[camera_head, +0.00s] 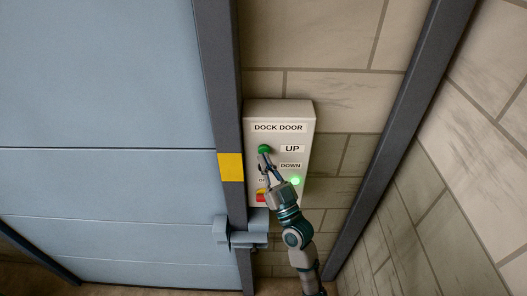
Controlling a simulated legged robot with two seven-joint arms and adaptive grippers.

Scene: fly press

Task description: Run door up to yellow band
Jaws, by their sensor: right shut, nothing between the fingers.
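The light blue dock door (105,85) fills the left of the view, with horizontal seams across its panels. A dark post (219,85) runs along its right side and carries the yellow band (230,167). A blue-grey bracket (222,230) reaches across the post, below the band. The pale control box (305,135) reads DOCK DOOR, with UP and DOWN labels. My right gripper (265,154) is shut and empty, its tips at the green button (264,148) beside UP. I cannot tell whether they press it. The gripper hides the DOWN button. My left gripper is out of view.
A green lamp (295,181) glows on the box's right side. A slanted dark beam (402,130) and block walls (480,130) stand to the right.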

